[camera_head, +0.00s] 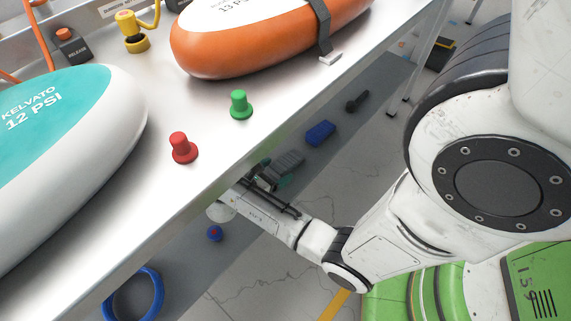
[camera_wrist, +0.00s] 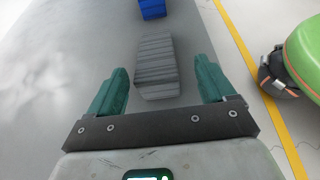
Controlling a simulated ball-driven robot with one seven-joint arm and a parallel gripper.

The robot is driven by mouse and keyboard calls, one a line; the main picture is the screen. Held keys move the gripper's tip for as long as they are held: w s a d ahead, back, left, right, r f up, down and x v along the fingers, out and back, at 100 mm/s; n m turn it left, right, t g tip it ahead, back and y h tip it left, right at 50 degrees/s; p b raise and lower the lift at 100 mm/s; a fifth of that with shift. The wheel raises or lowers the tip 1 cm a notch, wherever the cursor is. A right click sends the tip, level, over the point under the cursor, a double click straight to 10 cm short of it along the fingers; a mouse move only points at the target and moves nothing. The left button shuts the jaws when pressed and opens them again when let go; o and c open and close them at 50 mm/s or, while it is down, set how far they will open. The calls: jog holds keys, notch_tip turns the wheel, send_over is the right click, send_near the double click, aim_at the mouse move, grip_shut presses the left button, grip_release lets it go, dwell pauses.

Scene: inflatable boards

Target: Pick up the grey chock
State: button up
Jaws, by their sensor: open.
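The grey chock (camera_wrist: 156,66) is a ribbed grey block lying on the floor. In the wrist view it lies ahead of and partly between the two green fingers of my gripper (camera_wrist: 165,88), which are spread apart with nothing held. In the head view the grey chock (camera_head: 287,165) lies on the floor below the table's edge, just beyond my gripper (camera_head: 268,180). I cannot tell how high the fingers are above the floor.
A blue block (camera_head: 320,133) lies beyond the chock, with a dark object (camera_head: 357,101) farther on. The metal table (camera_head: 215,130) overhangs my arm, carrying a red plug (camera_head: 183,148), a green plug (camera_head: 240,105) and inflated boards. A blue ring (camera_head: 133,294) lies on the floor.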

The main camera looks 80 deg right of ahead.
aim_at(284, 163)
jog(key=shift+w+b+x, duration=0.15)
jog(key=shift+b+x, duration=0.25)
jog(key=shift+x, duration=0.95)
jog(key=shift+w+b+x, duration=0.1)
jog(key=shift+b+x, duration=0.3)
jog(key=shift+x, duration=1)
jog(key=shift+d, duration=0.1)
jog(key=c, duration=1.1)
